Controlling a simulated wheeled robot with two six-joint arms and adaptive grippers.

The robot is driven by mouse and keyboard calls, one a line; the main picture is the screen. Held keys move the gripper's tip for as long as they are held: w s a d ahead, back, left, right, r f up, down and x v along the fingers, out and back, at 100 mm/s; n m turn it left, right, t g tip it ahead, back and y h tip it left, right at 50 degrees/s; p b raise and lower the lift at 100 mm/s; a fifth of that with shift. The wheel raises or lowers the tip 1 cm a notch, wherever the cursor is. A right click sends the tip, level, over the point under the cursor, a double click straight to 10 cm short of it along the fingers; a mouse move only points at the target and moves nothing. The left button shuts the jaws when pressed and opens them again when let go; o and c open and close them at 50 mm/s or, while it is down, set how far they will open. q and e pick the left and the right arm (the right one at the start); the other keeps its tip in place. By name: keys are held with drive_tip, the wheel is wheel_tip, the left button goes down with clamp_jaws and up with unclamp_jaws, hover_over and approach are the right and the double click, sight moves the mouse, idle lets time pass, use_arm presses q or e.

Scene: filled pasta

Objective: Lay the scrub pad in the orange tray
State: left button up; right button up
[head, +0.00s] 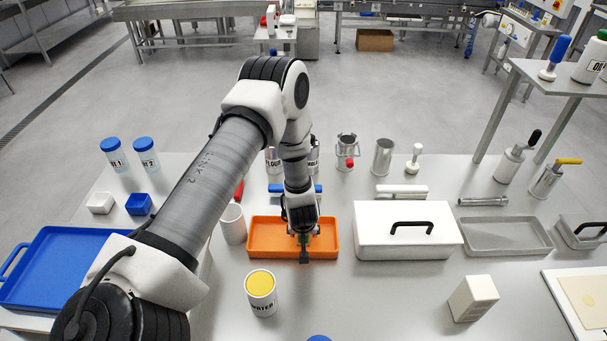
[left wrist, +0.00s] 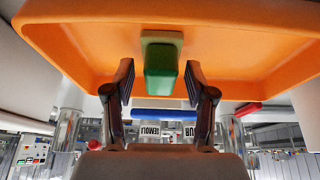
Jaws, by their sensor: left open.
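The orange tray (head: 262,250) lies on the table in the middle of the head view. It fills the upper part of the left wrist view (left wrist: 75,50). The scrub pad (left wrist: 162,65), green with a pale side, is in the tray, seen between the fingers of my left gripper (left wrist: 160,85). The fingers are open, with a gap on each side of the pad. In the head view my left gripper (head: 304,244) points down into the tray and hides most of the pad. My right gripper is not in view.
A white lidded box (head: 385,242) stands right of the tray. A white cup (head: 233,224) stands close to its left. A yellow-topped tin (head: 261,297) is in front. Bare table lies front right of the tin.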

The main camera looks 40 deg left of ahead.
use_arm(q)
drive_tip(key=v, duration=1.2)
drive_tip(key=shift+r, duration=0.15)
